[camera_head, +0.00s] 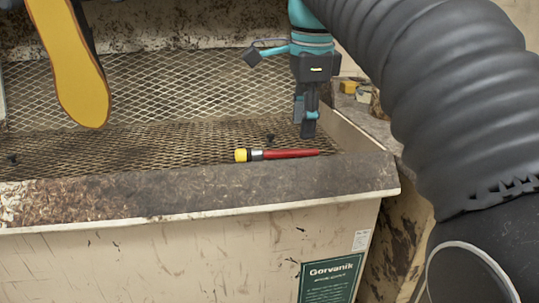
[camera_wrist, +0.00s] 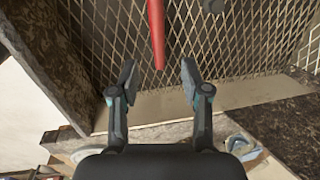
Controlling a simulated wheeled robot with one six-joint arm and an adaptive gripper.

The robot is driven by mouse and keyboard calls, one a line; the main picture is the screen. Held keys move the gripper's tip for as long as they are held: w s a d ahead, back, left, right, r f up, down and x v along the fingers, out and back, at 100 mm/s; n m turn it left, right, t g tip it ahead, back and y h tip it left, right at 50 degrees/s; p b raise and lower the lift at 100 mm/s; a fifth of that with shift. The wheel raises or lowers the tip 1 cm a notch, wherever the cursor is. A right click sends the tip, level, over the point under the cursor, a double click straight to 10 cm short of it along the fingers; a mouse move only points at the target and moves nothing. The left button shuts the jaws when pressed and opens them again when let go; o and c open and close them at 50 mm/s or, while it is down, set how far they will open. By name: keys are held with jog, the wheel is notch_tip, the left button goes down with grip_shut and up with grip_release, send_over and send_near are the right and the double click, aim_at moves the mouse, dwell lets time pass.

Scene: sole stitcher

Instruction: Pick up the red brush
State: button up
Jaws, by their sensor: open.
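In the wrist view the red handle (camera_wrist: 156,30) enters from the top, ending just ahead of and between my fingers; the rest of the brush is outside that view. My gripper (camera_head: 306,128) hangs above the handle's right end, pointing down. In the wrist view my gripper (camera_wrist: 158,80) has its two fingers spread apart with nothing between them. I cannot tell the exact height gap.
The bin's dirty front ledge (camera_head: 180,195) and mesh (camera_head: 190,85) surround the brush. A yellow-soled shoe (camera_head: 75,60) hangs at upper left. A thick black ribbed hose (camera_head: 430,80) fills the right side. Small yellow and white items (camera_head: 349,87) sit behind the bin's right wall.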

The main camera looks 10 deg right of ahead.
aim_at(303, 150)
jog(key=shift+w+d+f+b, duration=0.1)
jog(key=shift+f+b, duration=0.1)
jog(key=shift+f, duration=0.7)
jog(key=shift+w+f+b, duration=0.1)
jog(key=shift+f+b, duration=0.05)
jog(key=shift+f, duration=0.75)
jog(key=shift+w+d+f+b, duration=0.1)
jog(key=shift+f+b, duration=0.1)
jog(key=shift+f, duration=0.7)
